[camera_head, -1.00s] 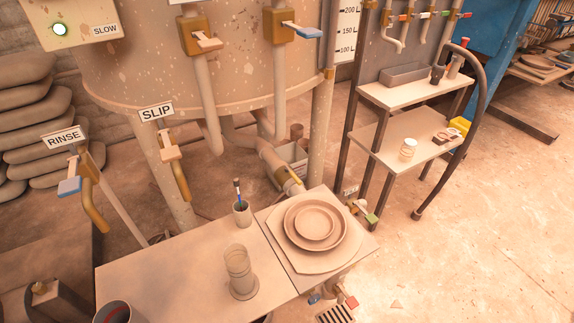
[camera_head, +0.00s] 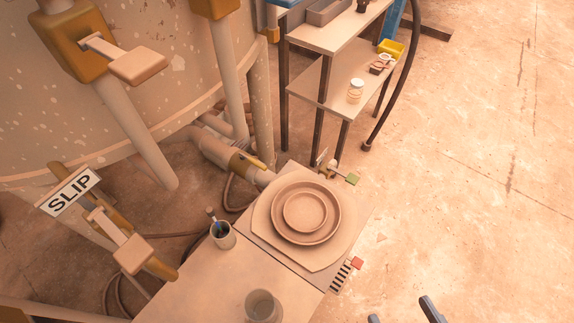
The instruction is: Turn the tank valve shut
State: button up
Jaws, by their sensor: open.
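The speckled tank (camera_head: 190,60) fills the upper left. A brass valve with a pale orange lever (camera_head: 138,65) is on its wall; part of another brass valve (camera_head: 215,6) shows at the top edge. A thick pipe under the tank has a yellow-brown fitting (camera_head: 242,163). None of these is labelled as the tank valve, so I cannot tell which it is. My gripper (camera_head: 403,315) shows only its dark fingertips at the bottom edge, apart and empty, well right of the valves.
A shelf rack (camera_head: 330,78) and dark hose stand behind. The floor right is clear.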

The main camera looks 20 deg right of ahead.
aim_at(243, 156)
jog(key=i+l+u, duration=0.35)
jog(key=l+z, duration=0.1)
jog(key=l, duration=0.35)
jog(key=i+l, duration=0.15)
jog(key=l, duration=0.3)
jog(key=l+z, duration=0.15)
jog(key=l, duration=0.3)
jog(key=i, duration=0.05)
